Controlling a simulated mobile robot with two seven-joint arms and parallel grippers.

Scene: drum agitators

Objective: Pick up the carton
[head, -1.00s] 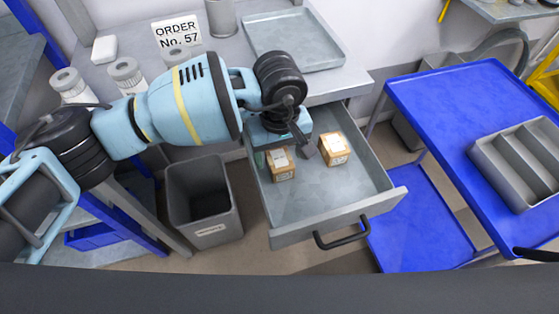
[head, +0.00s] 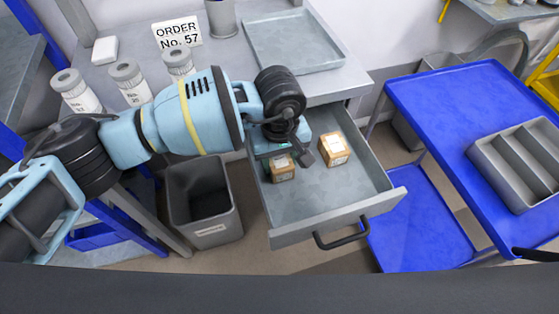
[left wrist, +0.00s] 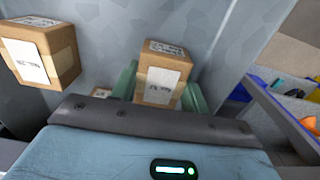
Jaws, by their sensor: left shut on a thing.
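My left gripper (head: 283,152) is inside the open grey drawer (head: 318,200), above a small brown carton (head: 283,173) with a white label. In the left wrist view, the green fingertips (left wrist: 162,90) are on either side of this carton (left wrist: 162,80), shut on it. The carton is upright, and whether it touches the drawer floor cannot be told. A second similar carton (head: 334,149) stands apart to the right in the drawer. In the left wrist view, a carton (left wrist: 40,52) shows at the left, and part of another (left wrist: 102,92) is mostly hidden behind the gripper. My right gripper is not in view.
A grey tray (head: 294,66) lies on the workbench behind the drawer, with white canisters (head: 130,85) and an order sign (head: 177,32). A grey bin (head: 203,200) stands left of the drawer. A blue cart (head: 430,100) with a divided grey tray (head: 483,165) is at right.

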